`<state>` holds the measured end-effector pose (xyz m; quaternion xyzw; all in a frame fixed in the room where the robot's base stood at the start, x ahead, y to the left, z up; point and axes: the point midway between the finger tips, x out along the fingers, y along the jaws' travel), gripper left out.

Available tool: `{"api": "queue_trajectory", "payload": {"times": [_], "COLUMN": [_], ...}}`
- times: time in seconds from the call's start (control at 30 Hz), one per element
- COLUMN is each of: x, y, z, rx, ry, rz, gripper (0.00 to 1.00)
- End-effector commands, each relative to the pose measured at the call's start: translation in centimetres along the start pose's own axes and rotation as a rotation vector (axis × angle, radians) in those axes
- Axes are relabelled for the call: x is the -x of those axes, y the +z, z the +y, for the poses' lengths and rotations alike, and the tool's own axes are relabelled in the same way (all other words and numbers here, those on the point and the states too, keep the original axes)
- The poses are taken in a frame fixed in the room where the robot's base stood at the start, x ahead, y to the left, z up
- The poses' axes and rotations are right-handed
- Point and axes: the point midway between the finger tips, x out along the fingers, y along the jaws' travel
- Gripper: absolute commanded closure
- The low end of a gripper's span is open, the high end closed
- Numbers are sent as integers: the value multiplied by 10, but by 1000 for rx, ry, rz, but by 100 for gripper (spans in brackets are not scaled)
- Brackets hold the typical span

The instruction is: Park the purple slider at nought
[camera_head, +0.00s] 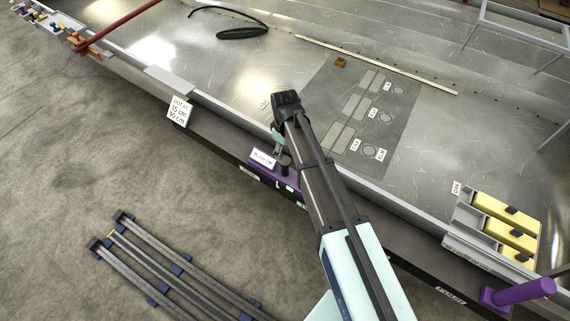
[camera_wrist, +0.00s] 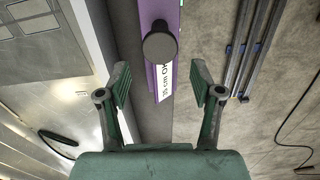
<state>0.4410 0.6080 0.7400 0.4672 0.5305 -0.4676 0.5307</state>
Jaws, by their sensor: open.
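The purple slider (camera_head: 288,179) sits on the dark rail along the front edge of the hull, partly hidden behind my arm. A white label reading about "35 cm" stands on it. In the wrist view the slider (camera_wrist: 172,14) is a purple strip with a round dark knob (camera_wrist: 159,45) on top and the label below the knob. My gripper (camera_wrist: 161,78) is open and empty, its two fingers on either side of the label's line. The knob appears just past the fingertips, roughly centred between them, not gripped. In the head view my gripper (camera_head: 279,142) hangs beside the slider.
A white sign (camera_head: 179,110) with cm figures stands left on the rail. A purple post (camera_head: 522,292) is at the rail's right end. Yellow blocks (camera_head: 512,232) sit in a holder at right. Dark rails (camera_head: 170,262) lie on the floor. A grey mat (camera_head: 350,160) lies on the hull.

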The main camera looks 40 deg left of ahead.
Motion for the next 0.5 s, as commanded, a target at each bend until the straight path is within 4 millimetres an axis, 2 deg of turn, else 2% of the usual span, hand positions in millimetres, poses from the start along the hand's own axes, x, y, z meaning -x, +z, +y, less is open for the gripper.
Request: {"api": "queue_trajectory", "payload": {"times": [0.3, 0.5], "x": [-61, -87], "y": [0, 0], "z": [0, 0], "rx": [-1, -1], "ry": [-1, 0], "rz": [-1, 0], "gripper": [34, 34]}}
